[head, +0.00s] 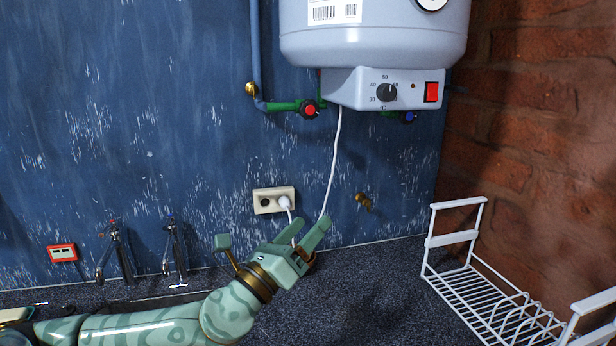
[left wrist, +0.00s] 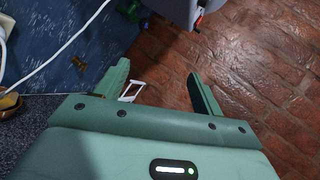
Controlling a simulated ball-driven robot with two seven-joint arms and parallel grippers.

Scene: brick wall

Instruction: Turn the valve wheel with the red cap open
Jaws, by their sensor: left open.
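The valve wheel with the red cap (head: 310,110) is on a green pipe below the left side of the water heater. A second valve wheel with a blue cap (head: 408,117) is further right under the heater, partly in shadow. My left gripper (head: 311,224) is open and empty, well below the red-capped wheel and apart from it, in front of the wall near the socket. The red cap cannot be made out there. My right gripper is not in view.
The water heater (head: 375,35) hangs above, with a white cord (head: 333,165) running down to a socket (head: 264,200). A brass fitting (head: 363,201) sticks out of the wall. A white wire rack (head: 480,295) stands at right. The wall between gripper and valve is mostly clear.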

